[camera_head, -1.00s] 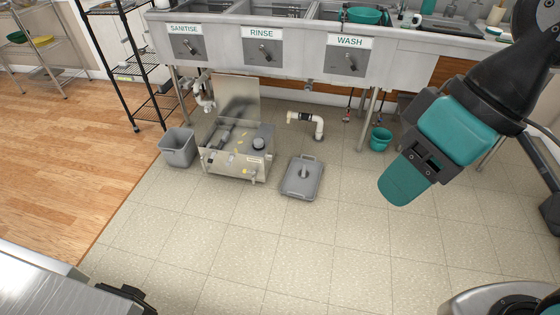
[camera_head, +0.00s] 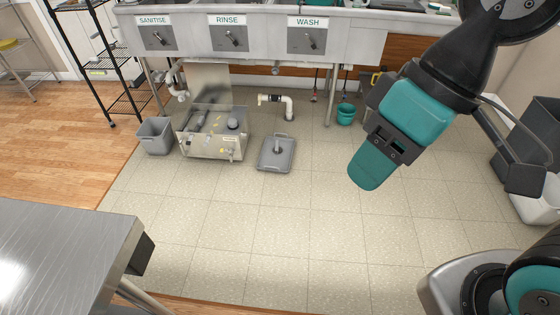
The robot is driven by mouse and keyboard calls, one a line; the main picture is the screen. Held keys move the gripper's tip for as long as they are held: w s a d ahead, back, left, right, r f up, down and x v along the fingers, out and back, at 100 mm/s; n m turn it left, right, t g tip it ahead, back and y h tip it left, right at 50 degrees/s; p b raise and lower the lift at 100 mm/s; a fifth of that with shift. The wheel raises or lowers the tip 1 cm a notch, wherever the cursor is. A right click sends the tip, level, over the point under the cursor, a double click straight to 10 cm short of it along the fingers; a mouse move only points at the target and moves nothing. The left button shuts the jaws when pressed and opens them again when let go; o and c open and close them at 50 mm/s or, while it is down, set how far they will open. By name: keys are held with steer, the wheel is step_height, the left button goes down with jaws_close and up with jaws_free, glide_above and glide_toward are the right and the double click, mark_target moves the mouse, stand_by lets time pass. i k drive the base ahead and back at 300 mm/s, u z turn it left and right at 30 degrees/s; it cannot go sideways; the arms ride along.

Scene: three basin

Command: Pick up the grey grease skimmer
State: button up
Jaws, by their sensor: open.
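I cannot make out the grey grease skimmer for certain. An open metal grease trap (camera_head: 212,150) stands on the floor under the sinks, its lid raised at the back. Grey parts and small yellowish bits show inside it, too small to tell apart. A flat grey tray-like piece (camera_head: 268,163) with an upright grey knob or handle lies on the floor to its right. My gripper (camera_head: 366,172) hangs in the air at the right, teal fingers pointing down-left. It is open, seen side-on, with nothing visible in it, and well apart from the trap and the grey piece.
A grey bin (camera_head: 155,138) stands left of the trap. A white pipe (camera_head: 288,106) and a teal bucket (camera_head: 345,115) are under the sink unit (camera_head: 345,42). A black wire rack (camera_head: 115,65) stands at left. A steel table (camera_head: 60,255) fills the lower left. The tiled floor in the middle is clear.

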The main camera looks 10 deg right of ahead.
mark_target(277, 148)
steer(key=z, duration=0.1)
steer(key=k, duration=0.3)
steer(key=u, duration=0.35)
steer(key=i, duration=3.45)
steer(key=z, duration=1.3)
